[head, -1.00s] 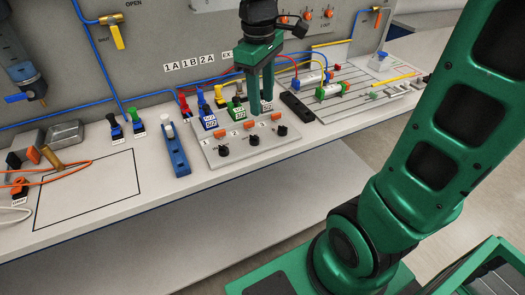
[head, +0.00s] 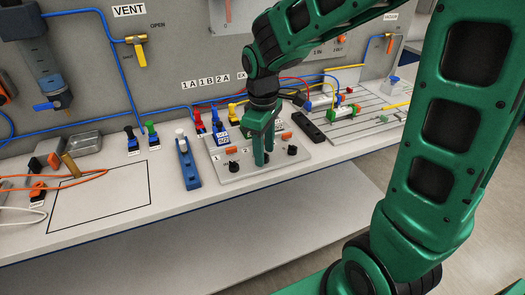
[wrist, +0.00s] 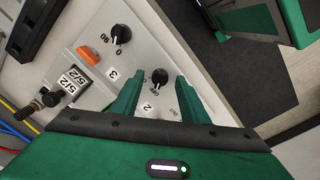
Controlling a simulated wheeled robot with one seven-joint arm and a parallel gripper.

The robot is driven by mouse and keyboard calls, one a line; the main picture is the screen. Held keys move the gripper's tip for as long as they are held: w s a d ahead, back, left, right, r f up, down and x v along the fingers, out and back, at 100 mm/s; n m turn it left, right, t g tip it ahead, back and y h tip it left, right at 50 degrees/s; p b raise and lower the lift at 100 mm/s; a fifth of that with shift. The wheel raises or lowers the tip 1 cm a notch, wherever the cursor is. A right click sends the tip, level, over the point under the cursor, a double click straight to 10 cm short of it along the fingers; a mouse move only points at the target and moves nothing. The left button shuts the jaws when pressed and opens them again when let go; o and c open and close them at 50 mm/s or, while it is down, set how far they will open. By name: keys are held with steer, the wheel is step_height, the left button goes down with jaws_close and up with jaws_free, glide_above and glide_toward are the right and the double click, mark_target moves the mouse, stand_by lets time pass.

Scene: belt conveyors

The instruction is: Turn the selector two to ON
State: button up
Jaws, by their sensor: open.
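The grey selector panel (head: 222,175) lies on the bench with black knobs in a row, numbered 1 to 3. Selector two (wrist: 159,76) is a black knob with a white pointer mark, beside the label 2 (wrist: 148,106). My gripper (wrist: 159,79) is open and points down at the panel. In the wrist view its two green fingers stand either side of selector two, with gaps showing. In the head view my gripper (head: 264,160) hides selector two. Whether the fingertips are level with the knob, I cannot tell. The selector's ON lettering is too small or covered to read.
Selector one (head: 233,167) and selector three (head: 292,151) stand close on either side. An orange block (wrist: 88,57) sits by label 3. A blue bar (head: 187,165) lies to the left.

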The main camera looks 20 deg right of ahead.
steer(key=shift+f, duration=0.35)
steer(key=shift+c, duration=0.6)
jaws_close()
steer(key=m, duration=0.5)
steer(key=shift+w+m, duration=0.1)
steer(key=shift+m, duration=0.2)
steer(key=m, duration=0.6)
steer(key=shift+g, duration=0.3)
steer(key=shift+m, duration=0.3)
